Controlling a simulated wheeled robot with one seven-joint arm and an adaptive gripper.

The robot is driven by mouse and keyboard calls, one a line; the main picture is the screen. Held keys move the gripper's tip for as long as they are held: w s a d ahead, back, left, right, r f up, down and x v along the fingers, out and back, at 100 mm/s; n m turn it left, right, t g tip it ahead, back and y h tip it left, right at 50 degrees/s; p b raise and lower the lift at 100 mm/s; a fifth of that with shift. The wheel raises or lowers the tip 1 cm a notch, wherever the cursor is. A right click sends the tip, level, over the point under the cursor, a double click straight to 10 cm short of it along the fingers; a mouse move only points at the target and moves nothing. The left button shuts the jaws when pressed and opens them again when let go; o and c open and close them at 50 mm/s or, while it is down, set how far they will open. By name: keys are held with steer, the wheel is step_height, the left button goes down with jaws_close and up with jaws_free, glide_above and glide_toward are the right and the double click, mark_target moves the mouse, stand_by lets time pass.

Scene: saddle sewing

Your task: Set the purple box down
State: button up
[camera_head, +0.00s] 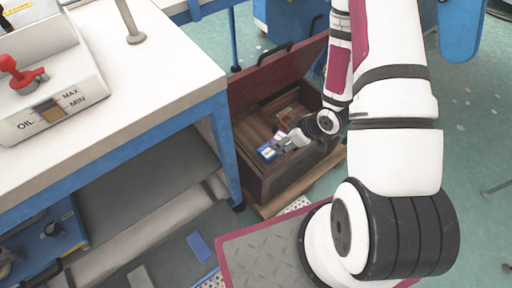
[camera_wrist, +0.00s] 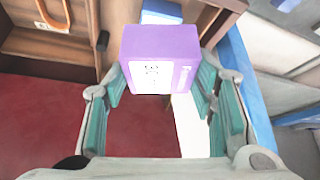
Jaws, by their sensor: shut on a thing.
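The purple box (camera_wrist: 158,48) is between the teal-padded fingers of my gripper (camera_wrist: 161,80) in the wrist view. A pale printed label covers most of its near face. My gripper is shut on it. The purple box is too small there to make out clearly. I cannot tell whether its underside touches anything.
A blue box (camera_wrist: 160,12) shows just beyond the purple box. The chest's maroon lid (camera_head: 277,74) stands raised at the back. The white worktable (camera_head: 150,84) with its blue leg (camera_head: 225,150) is close on the left. Wooden compartments (camera_wrist: 48,45) show in the wrist view.

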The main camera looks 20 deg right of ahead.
steer(key=shift+n, duration=0.6)
steer(key=f+b, duration=0.1)
steer(key=s+f+b, duration=0.1)
steer(key=f, duration=0.1)
steer(key=f+b, duration=0.2)
steer(key=shift+s+a, duration=0.2)
steer(key=shift+a, duration=0.05)
steer(key=b, duration=0.2)
glide_toward(244, 130)
step_height(244, 130, up, 3)
steer(key=b+x, duration=0.1)
steer(key=x, duration=0.1)
steer(key=b+x, duration=0.1)
steer(key=x, duration=0.1)
steer(key=s+f+b+x, duration=0.1)
steer(key=b+x, duration=0.1)
steer(key=x, duration=0.1)
steer(key=shift+s+d+r, duration=0.1)
steer(key=shift+s+d, duration=0.05)
steer(key=shift+d, duration=0.25)
steer(key=shift+b, duration=0.3)
